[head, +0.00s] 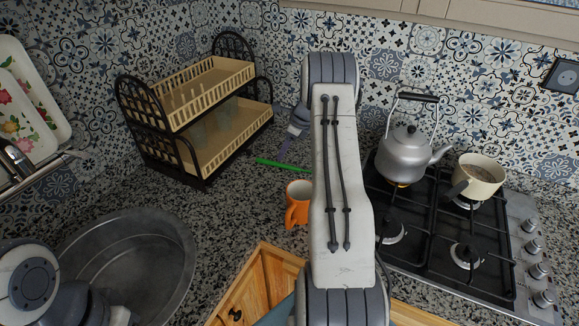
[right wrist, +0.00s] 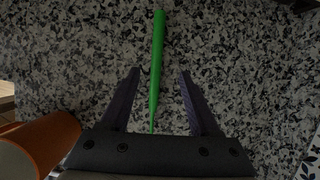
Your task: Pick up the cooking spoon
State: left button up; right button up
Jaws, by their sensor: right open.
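A thin green utensil (head: 283,164), which I take for the cooking spoon, lies on the speckled counter in front of the dish rack. In the right wrist view the green utensil (right wrist: 157,50) runs lengthwise between my fingers, its narrow end towards the palm. I cannot make out a spoon bowl. My right gripper (right wrist: 160,72) is open, with a finger on each side of the green utensil and neither visibly touching it. In the head view my right arm hides part of the right gripper. Of my left arm only links show at the lower left.
An orange mug (head: 297,204) stands close by; it also shows beside the gripper in the right wrist view (right wrist: 42,142). A two-tier dish rack (head: 207,115) stands behind left. A stove (head: 432,235) with a kettle (head: 405,153) and a pot (head: 479,176) is at right, a metal basin (head: 135,262) at left.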

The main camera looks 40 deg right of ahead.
aim_at(269, 162)
jog(key=shift+w+a+f+p, duration=0.2)
jog(key=shift+a+f+p, duration=0.15)
jog(key=shift+f, duration=0.2)
jog(key=p+x, duration=0.1)
jog(key=x, duration=0.2)
jog(key=shift+a+f, duration=0.1)
jog(key=shift+f, duration=0.25)
jog(key=shift+w+f, duration=0.1)
jog(key=shift+f, duration=0.2)
grip_shut()
